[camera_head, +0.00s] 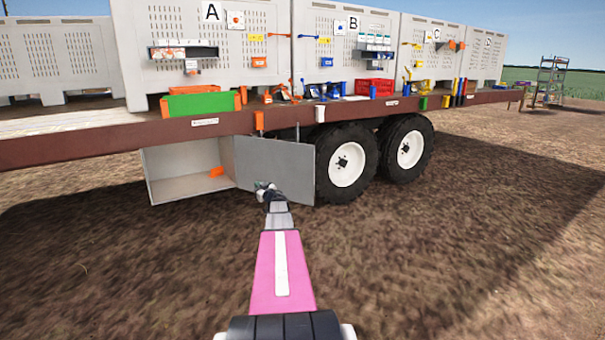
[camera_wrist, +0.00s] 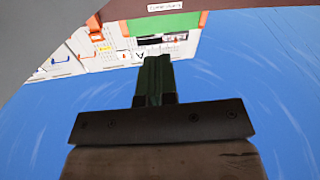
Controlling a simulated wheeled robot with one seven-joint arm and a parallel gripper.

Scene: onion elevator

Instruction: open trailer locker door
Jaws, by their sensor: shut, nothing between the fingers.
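The grey trailer locker (camera_head: 180,168) hangs under the trailer bed with its front open. Its interior shows, with a small orange object (camera_head: 216,172) at the lower right. The locker door (camera_head: 285,168) is swung out to the right, beside the front wheel. My gripper (camera_head: 262,186) is at the door's lower left part in the head view; I cannot tell whether it touches the door. In the wrist view my gripper (camera_wrist: 157,64) has its fingers together and empty. A plain grey surface fills that view's upper left corner, perhaps the door.
The brown trailer beam (camera_head: 110,147) runs above the locker. Two black tyres with white hubs (camera_head: 347,164) stand right of the door. Large grey crates (camera_head: 215,40) marked with letters sit on the bed. The bare ground (camera_head: 480,220) at the front right is clear.

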